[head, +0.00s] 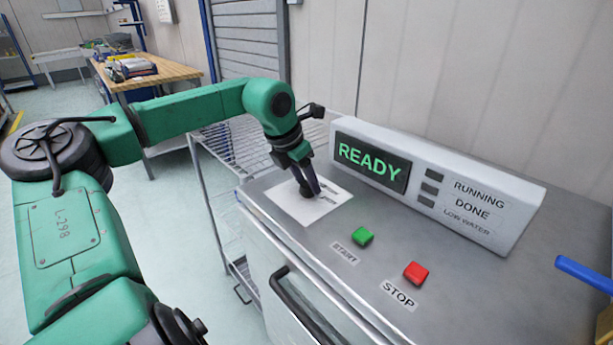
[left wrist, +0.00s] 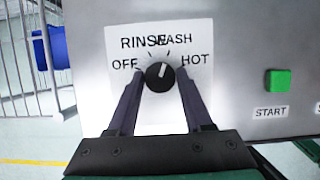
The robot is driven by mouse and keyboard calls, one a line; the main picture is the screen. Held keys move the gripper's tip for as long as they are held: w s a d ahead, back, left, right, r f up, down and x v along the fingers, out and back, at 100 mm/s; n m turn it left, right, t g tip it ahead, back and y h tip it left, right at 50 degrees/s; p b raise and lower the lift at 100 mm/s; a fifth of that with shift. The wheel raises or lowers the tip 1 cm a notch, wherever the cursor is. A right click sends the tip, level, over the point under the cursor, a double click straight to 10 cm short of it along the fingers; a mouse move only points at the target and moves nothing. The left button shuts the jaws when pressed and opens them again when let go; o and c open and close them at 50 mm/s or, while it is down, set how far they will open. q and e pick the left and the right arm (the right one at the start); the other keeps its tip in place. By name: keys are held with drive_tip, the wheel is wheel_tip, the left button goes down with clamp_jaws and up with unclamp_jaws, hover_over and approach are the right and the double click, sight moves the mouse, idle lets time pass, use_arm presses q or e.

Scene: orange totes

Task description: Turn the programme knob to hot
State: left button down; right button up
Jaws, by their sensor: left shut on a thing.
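The programme knob (left wrist: 160,76) is a round black dial on a white label plate (left wrist: 200,38) marked OFF, RINSE, WASH and HOT. The RINSE and WASH words overlap. Its white pointer mark is up and slightly to the right, nearer WASH than HOT. My left gripper (left wrist: 161,74) is shut on the knob, one dark finger on each side. In the head view, my left gripper (head: 309,190) reaches down onto the plate at the machine's left end and partly hides the knob. My right gripper is not in view.
A green START button (head: 362,236) and a red STOP button (head: 416,273) are on the machine top. A display (head: 370,162) reads READY beside unlit-looking RUNNING, DONE and LOW WATER indicators. A wire rack (head: 205,160) stands left; a blue bar (head: 583,273) is at the right edge.

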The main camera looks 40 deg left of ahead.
use_arm(q)
drive_tip(key=shift+r+m+h+p, duration=0.2)
drive_tip(key=shift+m+h+p, duration=0.2)
drive_tip(key=shift+m+p, duration=0.4)
drive_tip(key=m+h+p, duration=0.1)
drive_tip(key=m+p, duration=0.2)
drive_tip(key=shift+a+m+g, duration=0.15)
drive_tip(key=shift+m+g, duration=0.25)
drive_tip(key=shift+f+m+h+p, duration=0.2)
drive_tip(key=shift+m+h+p, duration=0.1)
drive_tip(key=shift+m+p, duration=0.45)
drive_tip(key=shift+f+m+g+h, duration=0.1)
drive_tip(key=shift+m+g+h, duration=0.3)
drive_tip(key=shift+m, duration=0.75)
drive_tip(key=shift+c, duration=1.5)
unclamp_jaws()
drive_tip(key=shift+w, duration=0.1)
